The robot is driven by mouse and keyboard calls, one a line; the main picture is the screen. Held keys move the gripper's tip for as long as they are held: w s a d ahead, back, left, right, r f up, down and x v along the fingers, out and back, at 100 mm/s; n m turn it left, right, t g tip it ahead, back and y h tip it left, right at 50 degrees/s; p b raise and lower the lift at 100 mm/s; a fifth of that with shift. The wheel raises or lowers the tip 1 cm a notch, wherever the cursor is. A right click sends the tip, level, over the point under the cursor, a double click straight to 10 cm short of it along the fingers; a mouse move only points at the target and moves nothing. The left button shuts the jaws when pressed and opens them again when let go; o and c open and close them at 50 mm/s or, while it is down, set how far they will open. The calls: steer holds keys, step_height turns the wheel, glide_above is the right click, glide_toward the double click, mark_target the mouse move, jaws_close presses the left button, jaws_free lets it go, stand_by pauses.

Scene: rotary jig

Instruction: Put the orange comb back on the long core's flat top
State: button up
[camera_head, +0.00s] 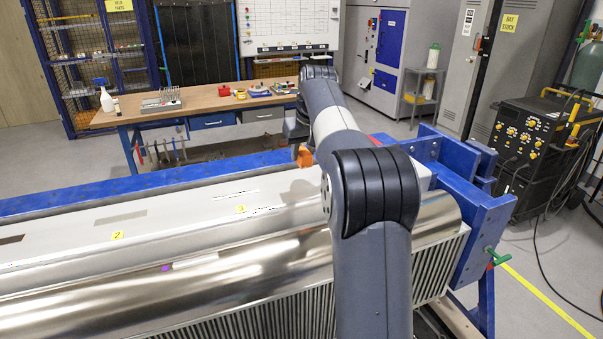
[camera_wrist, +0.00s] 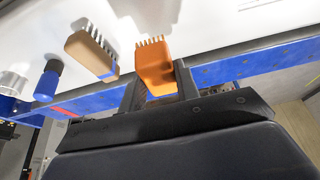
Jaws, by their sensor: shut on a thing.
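The orange comb (camera_wrist: 155,72) is between the two fingers of my gripper (camera_wrist: 158,82) in the wrist view, its teeth pointing away from the palm toward the pale surface. In the head view a small part of the orange comb (camera_head: 305,158) shows just left of my forearm, near the far edge of the long core. The long core's flat top (camera_head: 190,207) is pale, with yellow number labels and dark patches. My arm hides part of it. I cannot tell whether the comb touches the flat top.
In the wrist view a beige brush (camera_wrist: 91,55) and a blue-capped item (camera_wrist: 48,80) are beside the comb. A blue rail (camera_head: 150,183) runs behind the core, and a blue end frame (camera_head: 475,215) stands at right. A wooden workbench (camera_head: 200,103) is behind.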

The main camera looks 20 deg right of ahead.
mark_target(307, 155)
step_height(307, 155, down, 6)
steer(key=shift+r, duration=0.1)
steer(key=o, duration=0.9)
steer(key=v, duration=1.2)
